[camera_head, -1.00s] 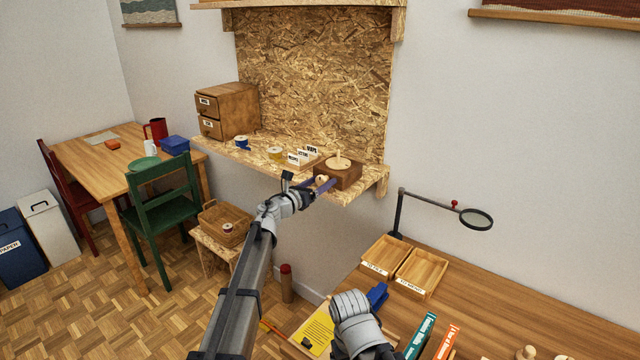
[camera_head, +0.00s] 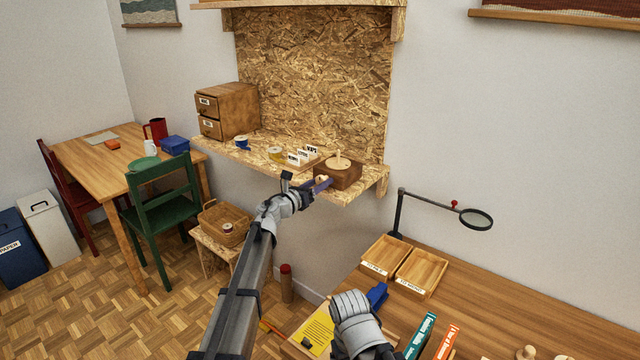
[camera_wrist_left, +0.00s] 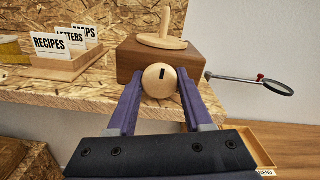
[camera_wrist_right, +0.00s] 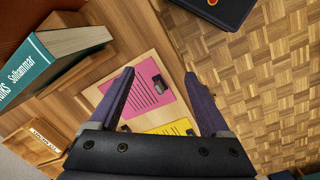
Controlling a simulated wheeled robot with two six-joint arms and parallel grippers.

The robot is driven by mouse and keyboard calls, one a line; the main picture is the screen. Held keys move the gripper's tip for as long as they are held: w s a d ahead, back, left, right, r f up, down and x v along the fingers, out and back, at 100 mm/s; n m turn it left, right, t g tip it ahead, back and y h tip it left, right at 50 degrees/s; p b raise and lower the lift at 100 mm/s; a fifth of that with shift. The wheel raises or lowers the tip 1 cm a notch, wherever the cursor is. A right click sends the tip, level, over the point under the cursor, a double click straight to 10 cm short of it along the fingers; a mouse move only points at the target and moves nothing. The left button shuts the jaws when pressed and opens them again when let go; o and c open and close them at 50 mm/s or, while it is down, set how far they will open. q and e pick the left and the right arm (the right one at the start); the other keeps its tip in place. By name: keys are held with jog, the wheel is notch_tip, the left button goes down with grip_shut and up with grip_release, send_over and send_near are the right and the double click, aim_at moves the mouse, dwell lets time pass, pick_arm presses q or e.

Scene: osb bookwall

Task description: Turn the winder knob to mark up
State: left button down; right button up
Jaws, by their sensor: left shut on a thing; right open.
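The winder is a dark wooden box (camera_head: 345,177) with a pale disc and peg on top, standing at the right end of the chipboard shelf. Its round pale knob (camera_wrist_left: 160,81) is on the front face; a short black mark shows on its upper part, close to upright and leaning slightly right. My left gripper (camera_head: 322,184) is at the knob, and in the left wrist view its purple fingers are shut on the knob from both sides. My right gripper (camera_wrist_right: 160,77) is open and empty above the workbench edge, far from the winder.
A card holder (camera_wrist_left: 70,60) with labelled cards stands left of the winder on the shelf (camera_head: 235,150). A magnifier on an arm (camera_head: 476,219) rises from the workbench, right of the winder. Wooden trays (camera_head: 422,271) and books (camera_head: 420,337) lie near my right arm.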

pick_arm(q)
jog(key=n, duration=0.4)
dwell(0.3)
jog(key=shift+c, duration=1.5)
grip_release()
